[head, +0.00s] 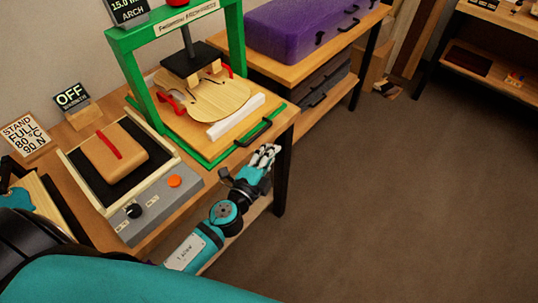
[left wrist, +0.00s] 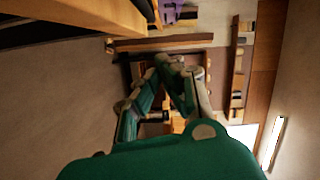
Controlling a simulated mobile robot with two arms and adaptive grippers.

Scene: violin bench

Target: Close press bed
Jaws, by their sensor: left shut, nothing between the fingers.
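The press has a green frame (head: 240,60) standing on the wooden bench. Its wooden bed (head: 185,125) carries a pale violin plate (head: 222,97) and a white bar (head: 236,117), with a black handle (head: 253,132) at the front edge. My right gripper is not in view.
A grey device (head: 165,198) with a black pad and wooden block stands left of the press. A purple case (head: 310,25) lies on the bench behind. Bench legs (head: 282,180) stand near my left arm. The floor (head: 400,200) at right is clear.

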